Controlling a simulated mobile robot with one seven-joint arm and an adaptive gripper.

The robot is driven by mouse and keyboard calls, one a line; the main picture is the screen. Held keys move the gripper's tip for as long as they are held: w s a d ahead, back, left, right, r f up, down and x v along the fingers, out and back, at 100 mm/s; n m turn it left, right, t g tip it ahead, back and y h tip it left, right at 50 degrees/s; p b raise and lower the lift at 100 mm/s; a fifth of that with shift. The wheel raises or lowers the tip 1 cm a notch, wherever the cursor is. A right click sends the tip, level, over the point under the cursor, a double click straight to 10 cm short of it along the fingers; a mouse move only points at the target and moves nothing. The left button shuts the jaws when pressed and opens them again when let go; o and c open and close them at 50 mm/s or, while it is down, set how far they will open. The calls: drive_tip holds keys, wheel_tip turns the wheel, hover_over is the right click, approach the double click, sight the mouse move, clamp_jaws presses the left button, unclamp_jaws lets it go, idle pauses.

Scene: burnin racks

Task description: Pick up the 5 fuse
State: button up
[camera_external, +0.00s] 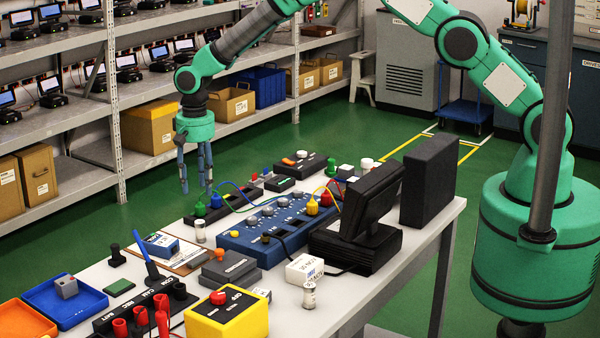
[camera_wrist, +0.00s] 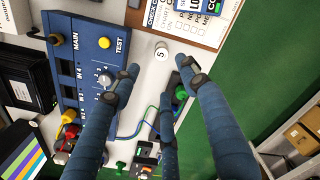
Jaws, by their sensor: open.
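The 5 fuse (camera_wrist: 161,51) is a small white-topped cylinder marked "5" in the wrist view. It stands on the bench between the blue test panel and a black block. In the external view a small glass-bodied cylinder with a pale cap (camera_external: 200,231) stands at the matching place beside the clipboard. My gripper (camera_external: 197,188) points down above the bench's far edge, with its fingers apart. In the wrist view my gripper (camera_wrist: 165,86) shows blue-grey fingers spread apart and empty. The fuse appears just beyond the gap between the fingertips, apart from them.
The blue test panel (camera_external: 268,244) with knobs and cables lies close by. A clipboard (camera_external: 188,262) with a blue meter and a black block with green knob (camera_wrist: 181,92) flank the fuse. A similar cylinder (camera_external: 309,295) stands nearer the front. A monitor (camera_external: 372,196) stands right.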

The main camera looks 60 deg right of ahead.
sight(200, 221)
drive_tip(key=shift+f, duration=0.15)
drive_tip(key=shift+f, duration=4.25)
drive_tip(key=shift+f, duration=0.1)
drive_tip(key=shift+w+a+f, duration=0.1)
drive_tip(key=shift+f, duration=2.4)
clamp_jaws()
